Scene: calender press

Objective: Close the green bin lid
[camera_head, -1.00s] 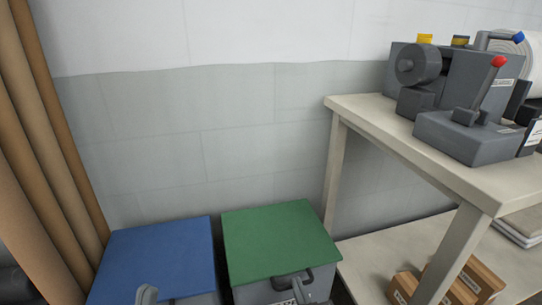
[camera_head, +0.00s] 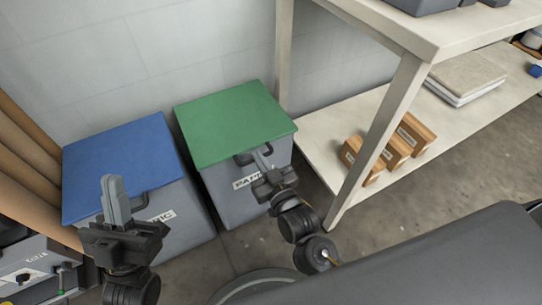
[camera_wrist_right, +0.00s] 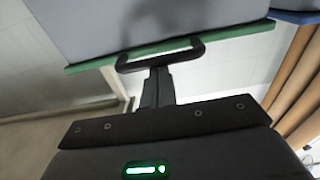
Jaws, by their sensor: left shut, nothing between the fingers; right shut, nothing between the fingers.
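The green lid (camera_head: 235,122) lies flat on top of the grey green-lidded bin (camera_head: 237,195), with no gap visible along its front edge. A dark handle (camera_head: 243,158) sticks out at the lid's front. My right gripper (camera_head: 260,155) is shut at this handle, with nothing between its fingers. In the right wrist view the bin appears upside down, and the shut fingers (camera_wrist_right: 157,74) overlap the handle (camera_wrist_right: 190,51) beside the green lid's edge (camera_wrist_right: 225,34); contact is unclear. My left gripper (camera_head: 112,188) is shut and empty in front of the blue-lidded bin.
The blue-lidded bin (camera_head: 125,160) stands left of the green one. Brown rolls (camera_head: 25,170) lean at the far left. A pale workbench (camera_head: 375,130) stands on the right, with wooden boxes (camera_head: 383,155) on its lower shelf.

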